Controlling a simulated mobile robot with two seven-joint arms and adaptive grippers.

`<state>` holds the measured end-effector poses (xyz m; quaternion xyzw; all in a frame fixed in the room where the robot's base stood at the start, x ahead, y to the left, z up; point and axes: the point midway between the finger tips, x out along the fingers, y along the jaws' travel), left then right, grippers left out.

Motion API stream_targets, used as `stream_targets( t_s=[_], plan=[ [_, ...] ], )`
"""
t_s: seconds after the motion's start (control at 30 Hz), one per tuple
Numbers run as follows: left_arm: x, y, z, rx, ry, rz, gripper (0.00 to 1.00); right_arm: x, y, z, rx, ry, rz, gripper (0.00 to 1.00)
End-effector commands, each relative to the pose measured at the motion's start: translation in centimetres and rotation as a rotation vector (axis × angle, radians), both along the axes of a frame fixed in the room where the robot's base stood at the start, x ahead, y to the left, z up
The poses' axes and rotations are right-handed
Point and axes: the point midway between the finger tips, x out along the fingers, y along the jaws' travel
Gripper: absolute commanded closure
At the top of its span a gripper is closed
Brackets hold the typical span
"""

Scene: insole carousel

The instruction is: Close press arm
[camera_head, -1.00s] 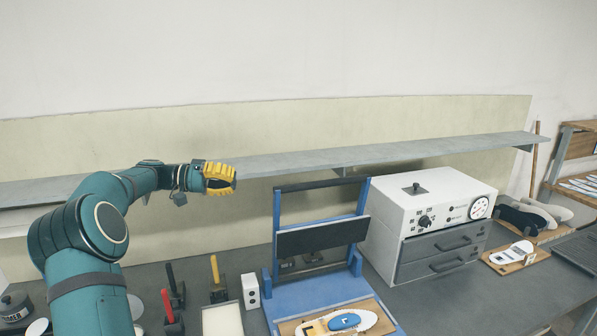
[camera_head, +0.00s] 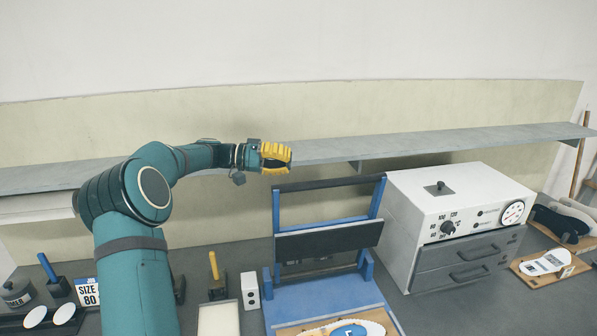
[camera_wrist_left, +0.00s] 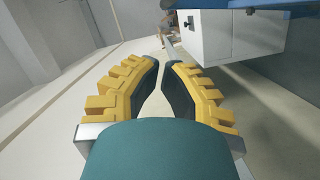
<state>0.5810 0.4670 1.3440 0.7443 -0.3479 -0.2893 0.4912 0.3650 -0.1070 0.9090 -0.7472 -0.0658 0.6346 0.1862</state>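The blue press (camera_head: 320,293) stands on the bench with its arm raised. The arm has blue side bars, a dark plate (camera_head: 328,240) and a dark crossbar (camera_head: 335,183) on top. A white insole with a blue patch (camera_head: 347,331) lies at the press front, cut off by the picture edge. My left gripper (camera_head: 275,157) with yellow fingers appears just above the crossbar's left end; I cannot tell whether they touch. The left wrist view shows its fingers (camera_wrist_left: 160,68) apart with nothing between them. The right gripper is not in view.
A white oven-like box (camera_head: 455,206) with a dial and grey drawers stands right of the press. A grey shelf (camera_head: 430,144) runs along the wall behind. A yellow-handled tool (camera_head: 214,266) and a white block (camera_head: 250,290) stand left of the press.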

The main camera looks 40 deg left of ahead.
Motion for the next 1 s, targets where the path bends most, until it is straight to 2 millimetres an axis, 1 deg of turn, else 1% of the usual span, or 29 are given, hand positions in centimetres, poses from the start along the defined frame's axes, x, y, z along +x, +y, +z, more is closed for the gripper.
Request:
stream_targets(
  t_s=[0.03,0.1,0.13,0.2,0.4,0.6,1.0],
  plan=[
    [0.6,-1.0,0.1,-0.002,0.0,-0.005,1.0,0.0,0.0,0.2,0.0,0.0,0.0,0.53],
    [1.4,-2.1,0.0,-0.001,0.0,-0.003,1.0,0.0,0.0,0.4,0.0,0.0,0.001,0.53],
    [1.5,-2.4,-0.1,0.0,0.0,-0.002,1.0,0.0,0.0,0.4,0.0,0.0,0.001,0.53],
    [0.8,-2.8,-0.5,0.0,0.001,0.001,1.0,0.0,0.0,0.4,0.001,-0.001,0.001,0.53],
    [-0.4,-4.2,-1.2,-0.001,0.001,0.0,1.0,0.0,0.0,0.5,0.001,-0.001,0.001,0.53],
    [-0.9,-4.7,-1.6,0.001,0.0,0.001,1.0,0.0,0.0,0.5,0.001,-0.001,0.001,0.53],
    [-1.0,-4.8,-1.6,0.002,-0.001,0.001,1.0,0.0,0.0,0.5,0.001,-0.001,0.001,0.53]
  ],
)
